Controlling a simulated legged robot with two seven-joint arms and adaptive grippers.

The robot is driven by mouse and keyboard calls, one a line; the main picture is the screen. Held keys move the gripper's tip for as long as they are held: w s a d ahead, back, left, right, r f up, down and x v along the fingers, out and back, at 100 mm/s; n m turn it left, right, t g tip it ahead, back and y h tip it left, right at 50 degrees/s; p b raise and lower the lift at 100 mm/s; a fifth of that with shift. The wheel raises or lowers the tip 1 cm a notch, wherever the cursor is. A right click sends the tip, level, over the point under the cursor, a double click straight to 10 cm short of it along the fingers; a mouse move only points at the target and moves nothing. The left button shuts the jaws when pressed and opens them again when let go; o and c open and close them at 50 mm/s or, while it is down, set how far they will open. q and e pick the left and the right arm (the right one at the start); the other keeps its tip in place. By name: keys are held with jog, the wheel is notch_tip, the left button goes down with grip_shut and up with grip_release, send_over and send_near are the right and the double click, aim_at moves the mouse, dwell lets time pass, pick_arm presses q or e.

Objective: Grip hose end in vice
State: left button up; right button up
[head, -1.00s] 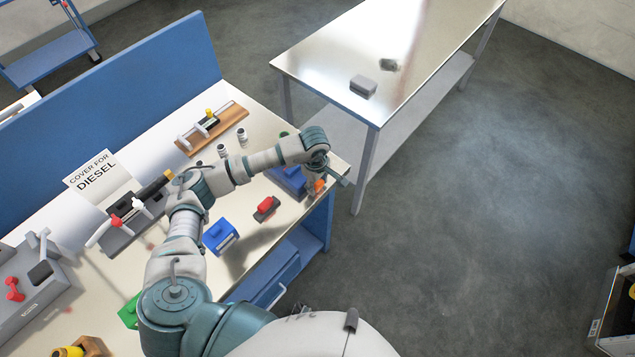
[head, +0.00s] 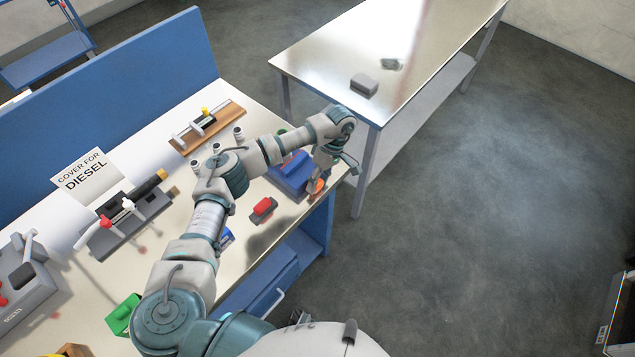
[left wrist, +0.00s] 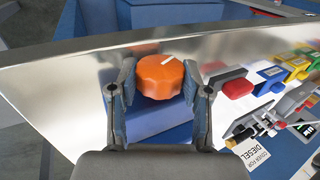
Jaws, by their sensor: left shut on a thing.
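A blue vice (head: 290,172) stands near the right end of the bench; part of it is behind my left arm. Its orange knob (head: 316,186) is at the bench edge. My left gripper (head: 318,180) is shut on the knob. In the left wrist view the orange knob (left wrist: 158,78) sits between the two fingertips, with a white mark on its top, and blue vice body (left wrist: 150,122) shows below it. I cannot make out a hose end in the vice. My right gripper is not in view.
The bench (head: 180,240) also holds a red block on a dark base (head: 263,209), a grey fixture with a black cylinder (head: 125,215), a wooden board with a fixture (head: 206,127) and a green box (head: 122,315). A separate metal table (head: 400,60) stands behind.

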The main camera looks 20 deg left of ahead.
pick_arm(q)
jog(key=shift+d, duration=0.1)
jog(key=o, duration=1.2)
jog(key=shift+w, duration=0.1)
jog(key=shift+d+r, duration=0.1)
jog(key=v, duration=1.1)
jog(key=shift+w+r, duration=0.25)
jog(key=shift+r, duration=0.05)
